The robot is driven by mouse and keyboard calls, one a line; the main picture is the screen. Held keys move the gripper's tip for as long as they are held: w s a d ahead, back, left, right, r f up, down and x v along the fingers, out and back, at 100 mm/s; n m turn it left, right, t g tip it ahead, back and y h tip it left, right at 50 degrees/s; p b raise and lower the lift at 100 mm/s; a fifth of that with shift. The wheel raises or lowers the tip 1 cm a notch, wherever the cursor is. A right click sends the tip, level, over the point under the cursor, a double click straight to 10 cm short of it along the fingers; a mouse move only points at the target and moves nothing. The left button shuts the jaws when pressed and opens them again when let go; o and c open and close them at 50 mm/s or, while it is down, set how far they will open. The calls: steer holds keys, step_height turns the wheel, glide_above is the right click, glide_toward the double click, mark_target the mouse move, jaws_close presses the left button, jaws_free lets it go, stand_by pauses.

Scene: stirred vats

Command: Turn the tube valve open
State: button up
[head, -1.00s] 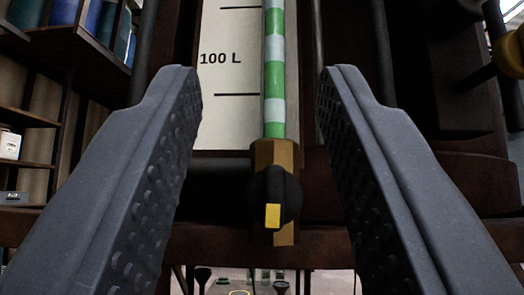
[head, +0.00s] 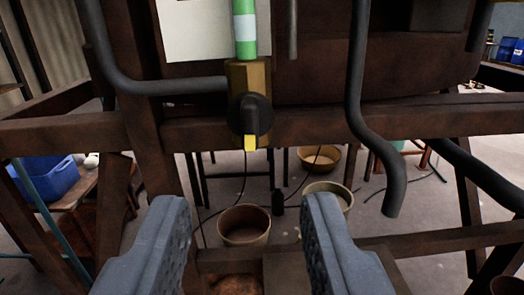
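The tube valve (head: 250,114) is a round black knob with a yellow-tipped handle on a brass block, in the upper middle of the head view. Its yellow tip points down. The green and white striped tube (head: 245,32) rises from the brass block in front of a pale scale plate (head: 200,30). My gripper (head: 248,215) is open and empty. Its two grey fingers are wide apart and show lower in the picture than the valve, which they do not touch.
A dark brown beam (head: 340,126) runs across behind the valve. Dark bent pipes (head: 362,110) hang to its right and another (head: 150,86) lies to its left. Buckets (head: 244,226) stand on the floor below. A blue crate (head: 45,176) is at left.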

mark_target(250, 109)
steer(key=w, duration=0.9)
steer(key=w+a, duration=0.1)
steer(key=w, duration=0.3)
steer(key=shift+w+f, duration=0.1)
steer(key=shift+w, duration=0.25)
jaws_close()
